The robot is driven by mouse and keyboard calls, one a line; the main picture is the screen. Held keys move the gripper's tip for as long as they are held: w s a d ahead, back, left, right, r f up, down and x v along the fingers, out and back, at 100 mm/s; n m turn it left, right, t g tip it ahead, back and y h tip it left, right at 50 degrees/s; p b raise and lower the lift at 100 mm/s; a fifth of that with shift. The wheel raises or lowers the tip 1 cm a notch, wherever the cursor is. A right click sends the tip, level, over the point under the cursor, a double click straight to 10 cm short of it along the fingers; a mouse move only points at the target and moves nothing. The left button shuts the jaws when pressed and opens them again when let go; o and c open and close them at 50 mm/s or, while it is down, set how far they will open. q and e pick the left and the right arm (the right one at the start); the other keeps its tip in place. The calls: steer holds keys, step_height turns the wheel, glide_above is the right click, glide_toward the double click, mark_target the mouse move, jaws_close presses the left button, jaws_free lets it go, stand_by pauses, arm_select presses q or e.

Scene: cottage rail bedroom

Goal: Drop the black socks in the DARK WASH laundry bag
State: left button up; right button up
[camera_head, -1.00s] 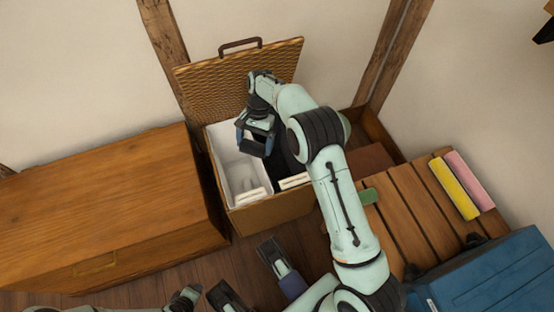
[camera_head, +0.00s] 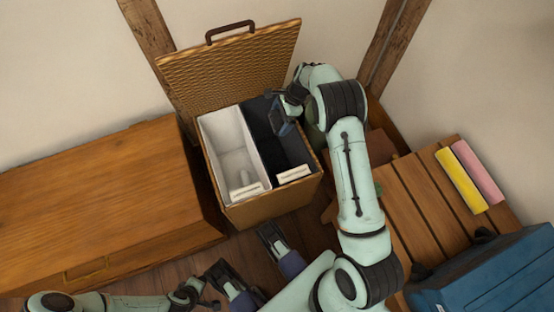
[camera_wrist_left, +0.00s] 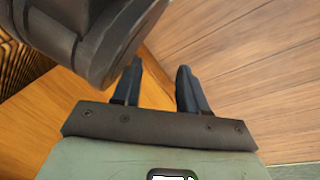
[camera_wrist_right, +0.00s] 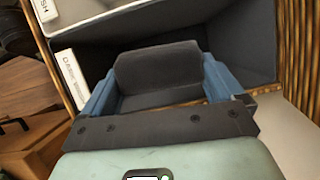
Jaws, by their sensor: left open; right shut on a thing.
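The wicker hamper (camera_head: 270,208) stands open, with a white-lined compartment (camera_head: 222,135) on the left and a black-lined bag (camera_head: 292,152) on the right. My right gripper (camera_head: 286,125) is over the back right of the black bag. In the right wrist view it is shut on the black socks (camera_wrist_right: 158,65), a dark bundle between blue fingers. My left gripper (camera_wrist_left: 160,68) is open and empty, low at the left.
The hamper's lid (camera_head: 230,65) stands raised behind it. A wooden chest (camera_head: 100,200) is close on the left. A slatted wooden bench (camera_head: 425,200) on the right holds a yellow roll (camera_head: 461,180) and a pink roll (camera_head: 477,172). A blue case (camera_head: 490,280) is at lower right.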

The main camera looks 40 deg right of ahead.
arm_select(q)
steer(key=shift+s+a+f+g+b, duration=0.1)
steer(key=shift+s+f+g+b, duration=0.15)
steer(key=shift+s+f, duration=0.4)
steer(key=shift+s+a+f+g+b, duration=0.1)
steer(key=shift+s+f+g+b, duration=0.25)
steer(key=shift+s, duration=0.35)
arm_select(e)
steer(key=shift+f, duration=1.1)
steer(key=o, duration=0.7)
steer(key=shift+c, duration=0.2)
arm_select(q)
steer(key=w+d+r+t+p, duration=0.1)
steer(key=w+r+t+p, duration=0.1)
steer(key=w+r, duration=0.3)
steer(key=shift+w+r+t+p, duration=0.3)
steer(key=shift+w+r+p, duration=0.05)
steer(key=shift+w+p, duration=0.45)
arm_select(e)
steer(key=v, duration=1.3)
steer(key=shift+r, duration=0.2)
steer(key=shift+d, duration=0.1)
